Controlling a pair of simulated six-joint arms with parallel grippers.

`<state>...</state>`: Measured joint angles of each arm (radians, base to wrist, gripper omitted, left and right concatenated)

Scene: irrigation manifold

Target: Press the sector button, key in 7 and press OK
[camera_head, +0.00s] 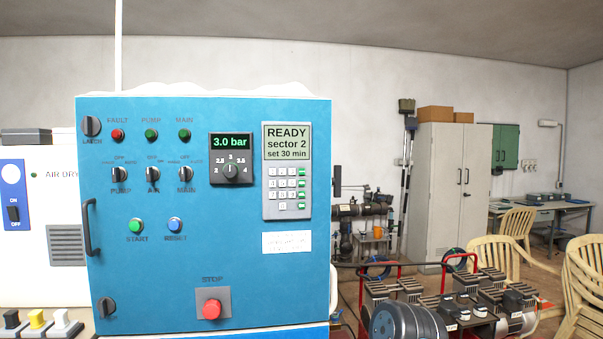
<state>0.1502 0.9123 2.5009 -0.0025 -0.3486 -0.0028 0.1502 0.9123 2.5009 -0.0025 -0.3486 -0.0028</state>
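A blue control cabinet (140,260) fills the left and middle of the head view, its door shut. A grey keypad unit (287,212) is on its right side. The keypad's screen (287,142) reads "READY sector 2 set 30 min". Below the screen are rows of small keys (291,184), several with green ones in the right column. The key labels, including 7, OK and any sector button, are too small to read. Neither of my grippers is in view.
A pressure display (230,142) reads 3.0 bar above a black dial (231,172). A red STOP button (211,309) sticks out low on the door. A black door handle (90,227) is at left. Pumps and motors (450,305) stand on the right. No arm blocks the keypad.

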